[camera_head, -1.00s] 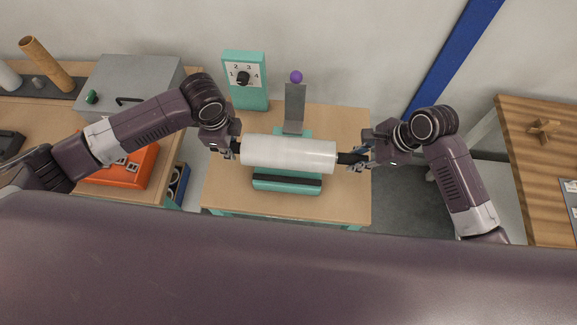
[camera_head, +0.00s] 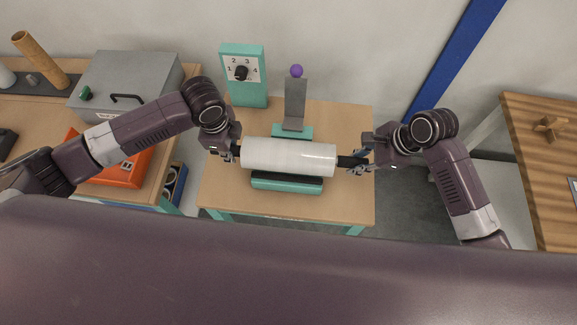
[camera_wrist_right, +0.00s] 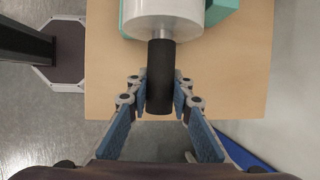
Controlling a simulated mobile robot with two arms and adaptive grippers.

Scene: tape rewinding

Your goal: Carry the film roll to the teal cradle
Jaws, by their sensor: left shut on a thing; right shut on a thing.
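The white film roll (camera_head: 288,157) lies level between my two grippers, over the teal cradle (camera_head: 288,183) on the small table. Whether it touches the cradle cannot be told. My left gripper (camera_head: 233,150) is shut on the roll's left end. My right gripper (camera_head: 357,162) is shut on the black core end at the right. In the right wrist view the black core (camera_wrist_right: 160,80) sits between the blue fingers of my right gripper (camera_wrist_right: 160,92), with the white roll (camera_wrist_right: 163,15) beyond it.
A teal dial box (camera_head: 244,75) and a grey lever with a purple knob (camera_head: 296,71) stand behind the roll. A grey box (camera_head: 125,80) and an orange device (camera_head: 122,170) are on the left bench. A wooden table (camera_head: 545,180) is at the right.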

